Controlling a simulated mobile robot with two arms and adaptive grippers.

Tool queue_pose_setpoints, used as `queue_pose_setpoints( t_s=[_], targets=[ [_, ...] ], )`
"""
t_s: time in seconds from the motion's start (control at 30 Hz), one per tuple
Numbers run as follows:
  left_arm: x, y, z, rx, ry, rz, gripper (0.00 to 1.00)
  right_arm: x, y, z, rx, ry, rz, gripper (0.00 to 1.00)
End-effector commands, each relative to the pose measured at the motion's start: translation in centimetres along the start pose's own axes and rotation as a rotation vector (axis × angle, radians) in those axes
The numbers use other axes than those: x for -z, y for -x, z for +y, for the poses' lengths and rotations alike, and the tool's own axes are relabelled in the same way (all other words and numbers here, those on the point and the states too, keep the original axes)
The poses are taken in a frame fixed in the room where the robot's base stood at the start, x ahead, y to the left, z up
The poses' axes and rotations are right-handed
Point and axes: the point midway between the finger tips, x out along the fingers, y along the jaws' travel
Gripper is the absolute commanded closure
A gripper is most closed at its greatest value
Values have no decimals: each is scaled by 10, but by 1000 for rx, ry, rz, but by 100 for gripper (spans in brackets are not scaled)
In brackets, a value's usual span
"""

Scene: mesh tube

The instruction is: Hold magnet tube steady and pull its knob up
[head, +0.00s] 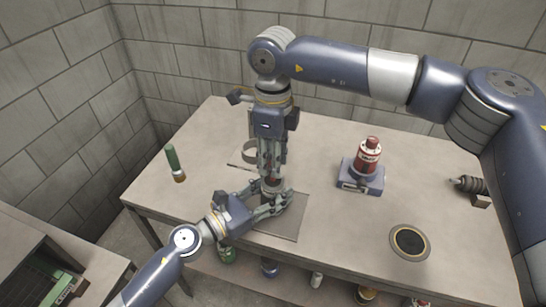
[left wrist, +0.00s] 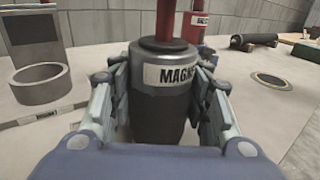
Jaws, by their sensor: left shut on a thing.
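The magnet tube (left wrist: 160,110) is a dark grey upright cylinder with a white label reading "MAGN", partly covered by my fingers. A red rod (left wrist: 165,20) rises from its top and runs out of the left wrist view. In the head view the tube is mostly hidden between the grippers. My left gripper (head: 274,198) is shut on the tube's sides. My right gripper (head: 272,172) points straight down above the tube, its fingers close over the red rod. The knob is hidden there, and I cannot tell whether the right fingers hold it.
A red bottle (head: 368,155) sits on a blue-grey base to the right. A round dark disc (head: 409,241) lies near the front right. A grey ring holder (left wrist: 40,85) stands behind the tube. A green-handled tool (head: 173,160) is at the left. Several containers stand below the table.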

Motion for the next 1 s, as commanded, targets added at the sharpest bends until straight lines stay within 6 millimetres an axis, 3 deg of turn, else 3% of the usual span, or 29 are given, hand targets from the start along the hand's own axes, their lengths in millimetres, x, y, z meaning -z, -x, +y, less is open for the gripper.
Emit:
queue_pose_setpoints(
  t_s=[0.17,0.43,0.73,0.77,0.8,0.83,1.0],
  targets=[
    [0,0,0,0,0,0,88,0,5,-1,2,-1,-1,100],
    [1,0,0,1,-1,1,88,-1,46,-1,4,-2,-2,100],
    [3,1,0,1,0,5,88,0,51,-1,2,-1,-2,100],
    [3,1,0,1,0,5,88,0,51,-1,2,-1,-3,67],
    [3,1,0,1,0,5,88,0,51,-1,2,-1,-3,58],
    [3,1,0,1,0,5,88,0,51,-1,2,-1,-3,52],
    [3,1,-1,1,1,5,88,0,50,0,1,-1,-1,52]
  ],
)
